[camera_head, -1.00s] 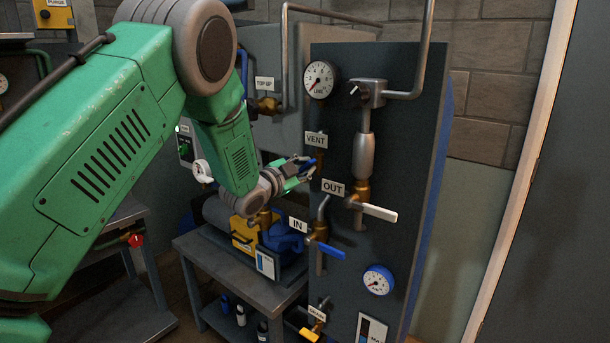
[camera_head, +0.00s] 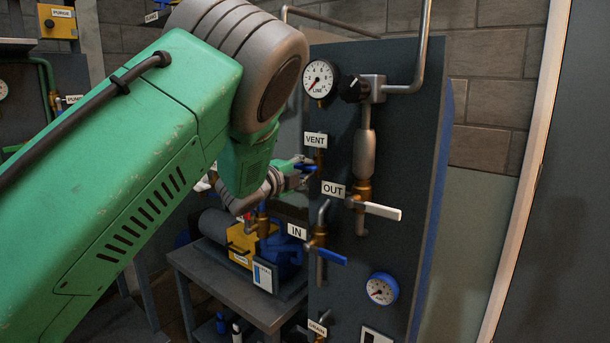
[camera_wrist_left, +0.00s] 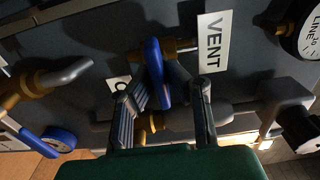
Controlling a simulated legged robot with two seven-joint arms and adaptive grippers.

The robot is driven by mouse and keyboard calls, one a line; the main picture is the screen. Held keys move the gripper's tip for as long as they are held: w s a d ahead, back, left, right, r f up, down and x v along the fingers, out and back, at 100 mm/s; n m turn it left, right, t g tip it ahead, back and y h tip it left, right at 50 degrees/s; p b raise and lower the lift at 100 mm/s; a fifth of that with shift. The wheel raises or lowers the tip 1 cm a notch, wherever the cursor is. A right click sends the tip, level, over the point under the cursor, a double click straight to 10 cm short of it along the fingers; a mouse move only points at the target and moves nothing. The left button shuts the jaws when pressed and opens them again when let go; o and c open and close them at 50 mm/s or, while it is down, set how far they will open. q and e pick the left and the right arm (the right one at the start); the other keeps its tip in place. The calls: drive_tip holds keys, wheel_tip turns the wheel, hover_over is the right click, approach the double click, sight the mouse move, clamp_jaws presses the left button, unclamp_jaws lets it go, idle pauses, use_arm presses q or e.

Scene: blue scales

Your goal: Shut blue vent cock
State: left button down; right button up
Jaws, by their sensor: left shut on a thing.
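The vent cock has a blue lever (camera_head: 304,168) and a brass body just below the VENT label (camera_head: 316,140) on the dark panel. In the left wrist view the blue lever (camera_wrist_left: 154,68) stands between the two fingers, with its brass stem (camera_wrist_left: 180,46) behind it. My left gripper (camera_head: 302,176) is at the lever. In the left wrist view my left gripper (camera_wrist_left: 165,98) has its fingers on either side of the lever, shut on it. The fingers hide part of the valve. My right gripper is not in view.
Below the vent, the OUT valve has a white lever (camera_head: 382,210) sticking out, and the IN valve has a blue lever (camera_head: 328,256). A line gauge (camera_head: 319,79) sits above. A bench (camera_head: 212,277) with a yellow and blue pump (camera_head: 243,243) stands left of the panel.

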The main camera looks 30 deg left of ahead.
use_arm(q)
drive_tip(key=shift+w+d+r+m, duration=0.1)
drive_tip(key=shift+r+m, duration=0.05)
drive_tip(key=shift+m, duration=0.15)
drive_tip(key=c, duration=1.6)
unclamp_jaws()
drive_tip(key=shift+w+f, duration=0.3)
drive_tip(key=s, duration=0.8)
drive_tip(key=s+a, duration=0.1)
drive_tip(key=s, duration=0.2)
drive_tip(key=shift+s+f, duration=0.1)
drive_tip(key=shift+s, duration=0.3)
